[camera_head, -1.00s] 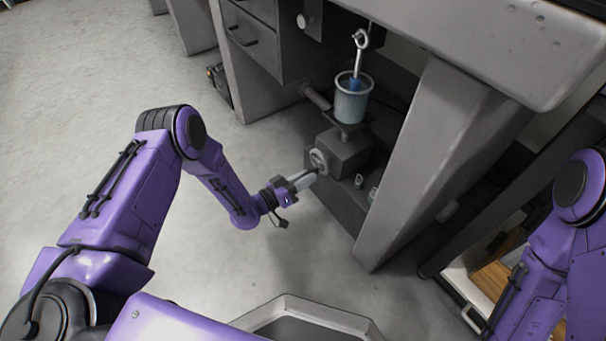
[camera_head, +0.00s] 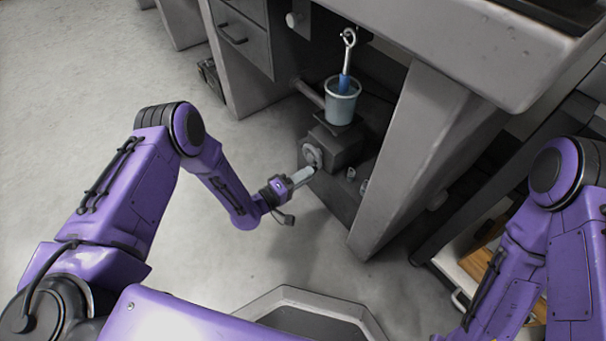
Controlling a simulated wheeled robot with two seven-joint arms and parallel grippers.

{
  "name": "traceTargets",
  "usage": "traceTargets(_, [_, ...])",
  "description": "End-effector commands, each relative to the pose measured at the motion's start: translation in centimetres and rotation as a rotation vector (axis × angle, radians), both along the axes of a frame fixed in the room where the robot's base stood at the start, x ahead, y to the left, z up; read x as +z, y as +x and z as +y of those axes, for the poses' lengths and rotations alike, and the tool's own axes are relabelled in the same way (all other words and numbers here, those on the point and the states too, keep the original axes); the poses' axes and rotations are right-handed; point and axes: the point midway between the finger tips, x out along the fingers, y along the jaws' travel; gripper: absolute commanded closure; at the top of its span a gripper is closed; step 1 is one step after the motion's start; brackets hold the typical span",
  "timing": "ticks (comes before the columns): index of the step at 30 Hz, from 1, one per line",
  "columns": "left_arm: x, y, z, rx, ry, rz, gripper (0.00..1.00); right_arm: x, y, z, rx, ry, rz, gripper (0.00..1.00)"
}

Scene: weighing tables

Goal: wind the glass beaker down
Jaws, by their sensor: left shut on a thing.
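The glass beaker (camera_head: 341,106) stands upright on a small dark jack (camera_head: 335,146) under the table. A blue cylinder (camera_head: 345,84) hangs on a rod from a hook, its lower part inside the beaker's mouth. A round hand wheel (camera_head: 311,156) is on the jack's near left side. My left gripper (camera_head: 311,171) is at the wheel's lower edge, shut on what looks like the wheel's handle; the fingers hide most of it. My right gripper is out of the frame; only part of the right arm shows at the right.
The grey table (camera_head: 500,62) overhangs the jack, with a thick slanted leg (camera_head: 415,150) close on its right. A drawer unit (camera_head: 240,40) stands behind to the left. Small metal pieces (camera_head: 363,186) lie beside the jack. The floor at left is clear.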

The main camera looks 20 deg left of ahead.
Motion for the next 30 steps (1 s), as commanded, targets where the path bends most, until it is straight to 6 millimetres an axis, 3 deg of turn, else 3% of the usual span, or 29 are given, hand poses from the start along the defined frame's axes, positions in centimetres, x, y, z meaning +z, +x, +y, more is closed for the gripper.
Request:
traceTargets(25, [0.16,-0.48,-0.29,-0.005,-0.105,0.091,1.00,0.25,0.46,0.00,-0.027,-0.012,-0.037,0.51])
traceTargets(26, [0.16,-0.48,-0.29,-0.005,-0.105,0.091,0.71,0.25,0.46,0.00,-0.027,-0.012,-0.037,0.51])
traceTargets(27, [0.17,-0.47,-0.29,-0.005,-0.106,0.091,0.57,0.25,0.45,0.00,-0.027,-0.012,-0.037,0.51])
traceTargets(28, [0.18,-0.44,-0.29,-0.004,-0.105,0.090,0.51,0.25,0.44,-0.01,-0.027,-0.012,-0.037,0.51])
traceTargets(30, [0.24,-0.38,-0.30,-0.004,-0.105,0.089,0.51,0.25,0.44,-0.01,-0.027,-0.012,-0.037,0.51])
